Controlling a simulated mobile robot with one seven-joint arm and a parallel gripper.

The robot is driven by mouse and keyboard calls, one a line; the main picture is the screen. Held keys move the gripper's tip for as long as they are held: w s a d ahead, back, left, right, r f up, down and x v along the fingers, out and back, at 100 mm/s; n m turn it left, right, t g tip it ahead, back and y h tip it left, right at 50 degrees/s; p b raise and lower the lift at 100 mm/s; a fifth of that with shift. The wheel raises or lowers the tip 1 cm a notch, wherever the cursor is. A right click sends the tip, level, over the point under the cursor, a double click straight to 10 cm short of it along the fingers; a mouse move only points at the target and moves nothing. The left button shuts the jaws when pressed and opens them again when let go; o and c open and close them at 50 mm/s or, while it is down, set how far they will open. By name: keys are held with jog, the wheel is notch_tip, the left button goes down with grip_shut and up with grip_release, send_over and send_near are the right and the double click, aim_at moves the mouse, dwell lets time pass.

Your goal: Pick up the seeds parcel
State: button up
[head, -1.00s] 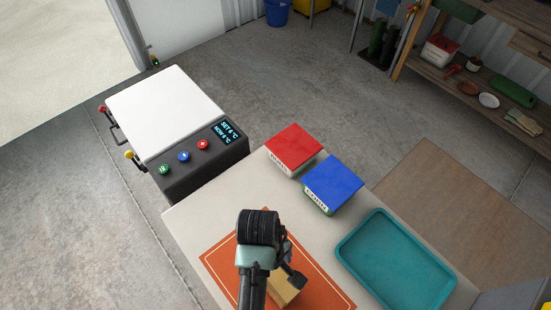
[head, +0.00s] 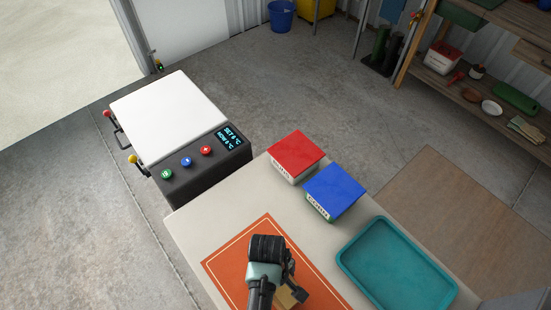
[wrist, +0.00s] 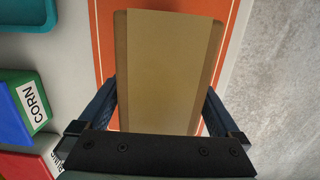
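The seeds parcel is a tan box (wrist: 162,65) with darker bands along its sides, lying on an orange mat (head: 232,262). Only a small part of the parcel (head: 287,298) shows in the head view, behind my gripper. No label shows on it. My gripper (wrist: 160,100) is over the parcel's near end in the wrist view, with one dark finger at each side. The fingers are spread about as wide as the parcel. Whether they touch its sides is hard to see.
A red-topped box (head: 297,153) and a blue-topped corn box (head: 335,187) stand on the pale table (head: 200,226). A teal tray (head: 405,262) lies at the right. A white-lidded cooler (head: 168,110) with buttons stands past the table's left end.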

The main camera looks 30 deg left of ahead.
grip_shut()
dwell(0.3)
